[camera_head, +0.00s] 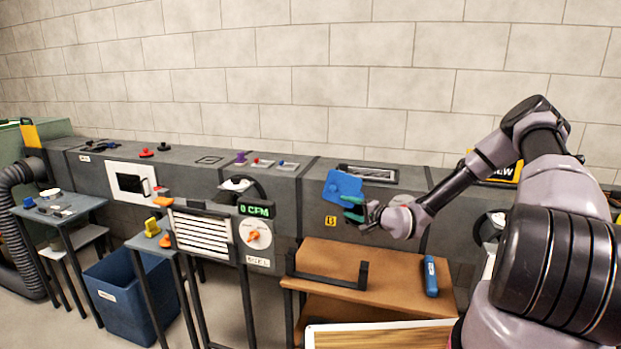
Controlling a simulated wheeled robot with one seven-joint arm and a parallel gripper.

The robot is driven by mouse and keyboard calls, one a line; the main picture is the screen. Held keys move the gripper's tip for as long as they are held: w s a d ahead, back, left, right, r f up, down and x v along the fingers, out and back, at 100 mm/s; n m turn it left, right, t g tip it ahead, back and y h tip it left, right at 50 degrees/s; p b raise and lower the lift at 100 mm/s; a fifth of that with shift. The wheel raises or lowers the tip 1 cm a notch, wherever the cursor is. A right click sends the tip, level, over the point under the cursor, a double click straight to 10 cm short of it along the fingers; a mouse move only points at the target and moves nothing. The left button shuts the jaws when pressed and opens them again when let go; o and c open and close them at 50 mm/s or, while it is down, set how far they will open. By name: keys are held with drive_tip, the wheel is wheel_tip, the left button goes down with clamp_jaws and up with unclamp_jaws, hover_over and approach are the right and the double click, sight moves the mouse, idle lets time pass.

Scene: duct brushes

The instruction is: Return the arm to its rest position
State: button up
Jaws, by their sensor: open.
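My arm reaches in from the right side of the head view. My gripper (357,209) is at its far end, with dark greenish fingers, in front of the grey duct (290,215). It is open. A blue plate (341,186) with a round knob shows on the duct face just behind and left of the fingers. I cannot tell whether the fingers touch the plate. The gripper is above the back part of a brown bench top (390,268).
A black handle-shaped bracket (325,275) and a blue tool (430,276) lie on the bench. A panel with a green "0 CFM" display (257,211) stands left of it. A blue bin (125,295) and small tables are farther left. Air above the duct is clear.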

drive_tip(key=s+d+r+n+g+h, duration=0.2)
drive_tip(key=s+d+r+h, duration=0.15)
drive_tip(key=r, duration=0.45)
drive_tip(key=s+d+r+n+g+h, duration=0.1)
drive_tip(key=s+d+r+n+h, duration=0.15)
drive_tip(key=s+d+r, duration=0.4)
drive_tip(key=s+d+r+n+g+h, duration=0.1)
drive_tip(key=s+d+r+g+h, duration=0.15)
drive_tip(key=r, duration=0.75)
drive_tip(key=s+a+r, duration=0.1)
drive_tip(key=s+r, duration=0.3)
drive_tip(key=s, duration=0.4)
drive_tip(key=s+r, duration=0.5)
drive_tip(key=s, duration=0.4)
drive_tip(key=s+a+r+y, duration=0.1)
drive_tip(key=s+r, duration=0.3)
drive_tip(key=s, duration=0.4)
drive_tip(key=shift+s+a+r+m, duration=0.2)
drive_tip(key=shift+a+r+m, duration=0.05)
drive_tip(key=shift+a+m, duration=0.1)
